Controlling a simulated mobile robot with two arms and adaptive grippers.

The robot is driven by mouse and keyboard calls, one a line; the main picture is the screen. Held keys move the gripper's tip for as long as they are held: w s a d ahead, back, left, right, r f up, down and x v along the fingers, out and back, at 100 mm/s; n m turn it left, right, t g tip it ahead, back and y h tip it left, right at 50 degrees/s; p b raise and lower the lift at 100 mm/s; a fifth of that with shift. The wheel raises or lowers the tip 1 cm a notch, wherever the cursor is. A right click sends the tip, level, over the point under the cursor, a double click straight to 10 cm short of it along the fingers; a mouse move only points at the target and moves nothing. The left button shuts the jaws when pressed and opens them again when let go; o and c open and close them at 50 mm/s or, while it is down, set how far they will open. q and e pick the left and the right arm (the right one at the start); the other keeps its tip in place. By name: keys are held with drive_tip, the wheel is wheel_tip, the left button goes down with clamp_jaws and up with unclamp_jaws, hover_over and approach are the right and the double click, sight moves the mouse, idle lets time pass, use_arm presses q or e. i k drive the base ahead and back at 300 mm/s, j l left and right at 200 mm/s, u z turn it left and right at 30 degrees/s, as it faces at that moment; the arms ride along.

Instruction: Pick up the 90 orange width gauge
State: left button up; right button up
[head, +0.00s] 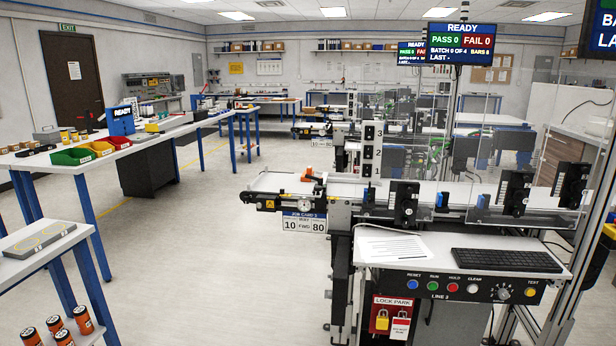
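No thing marked 90 can be read as an orange width gauge in the head view. Several orange cylinders with dark tops (82,320) stand on a low shelf at the lower left; I cannot read any markings on them. A small orange piece (309,172) is at the left end of the belt conveyor (340,186); its shape and markings are too small to tell. Neither of my grippers is in view.
A white table with blue legs (30,243) stands at the near left, with a grey plate on it. A long bench (110,152) with green, red and yellow bins (72,156) is behind it. A control desk (460,262) with a keyboard stands right. The middle floor (220,260) is clear.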

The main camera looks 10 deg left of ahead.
sight(309, 171)
drive_tip(key=i+j+u, duration=0.8)
drive_tip(key=i, duration=0.45)
drive_tip(key=i+u, duration=0.3)
drive_tip(key=i, duration=0.45)
drive_tip(key=i+j+z, duration=0.1)
drive_tip(key=i+z, duration=0.4)
drive_tip(key=i+j+z, duration=0.25)
drive_tip(key=i+z, duration=0.2)
